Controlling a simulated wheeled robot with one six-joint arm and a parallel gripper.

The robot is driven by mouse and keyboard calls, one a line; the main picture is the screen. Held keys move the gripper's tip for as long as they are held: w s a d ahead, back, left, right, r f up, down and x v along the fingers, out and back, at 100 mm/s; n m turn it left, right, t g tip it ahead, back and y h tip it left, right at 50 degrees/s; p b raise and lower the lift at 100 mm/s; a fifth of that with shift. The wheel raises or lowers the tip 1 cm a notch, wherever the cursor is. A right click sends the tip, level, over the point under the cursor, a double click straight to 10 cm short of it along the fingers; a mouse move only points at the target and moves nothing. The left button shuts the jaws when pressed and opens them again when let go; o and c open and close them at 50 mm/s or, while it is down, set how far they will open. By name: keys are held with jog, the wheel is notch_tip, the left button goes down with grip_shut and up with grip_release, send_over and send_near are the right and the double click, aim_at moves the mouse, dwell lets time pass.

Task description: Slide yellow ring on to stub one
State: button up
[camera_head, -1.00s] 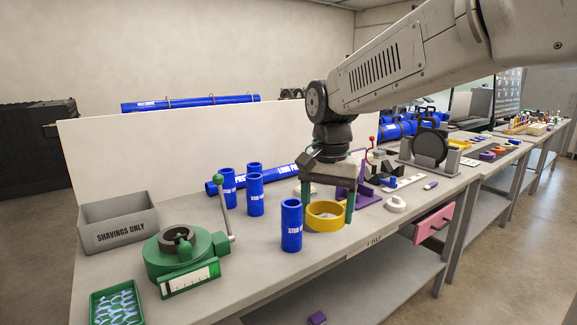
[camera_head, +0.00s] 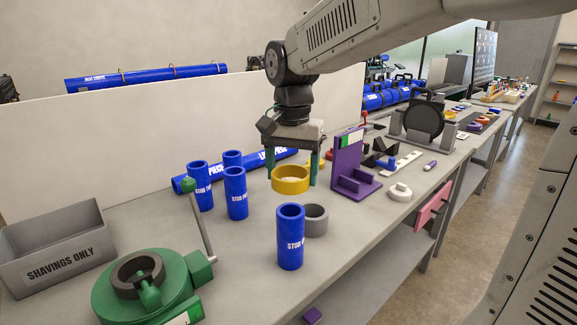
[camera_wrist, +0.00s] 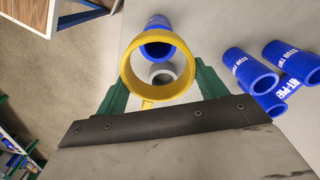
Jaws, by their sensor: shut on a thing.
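The yellow ring (camera_head: 291,186) is held between the green fingers of my gripper (camera_head: 293,178), which is shut on it. The ring is level and raised above the bench. In the wrist view the yellow ring (camera_wrist: 128,72) surrounds empty space, with a blue stub (camera_wrist: 158,48) and a grey ring seen through or past it. The nearest blue stub (camera_head: 290,240) stands upright on the bench, in front of and below the yellow ring, apart from it. Its label starts with "STUB"; the second word is not clear. Its open top faces up.
A grey ring (camera_head: 317,221) sits close behind the nearest stub. Several blue stubs (camera_head: 235,195) stand at left. A green clamp (camera_head: 155,285) with an upright lever is at front left. A purple stand (camera_head: 355,170) and a white ring-shaped part (camera_head: 400,192) are at right.

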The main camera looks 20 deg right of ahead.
aim_at(291, 207)
jog(key=shift+s+f, duration=0.1)
jog(key=shift+f, duration=2.35)
jog(key=shift+f, duration=3.05)
jog(key=o, duration=1)
jog(key=shift+o, duration=0.2)
jog(key=shift+r, duration=0.15)
notch_tip(291, 207, up, 8)
jog(key=shift+f, duration=0.2)
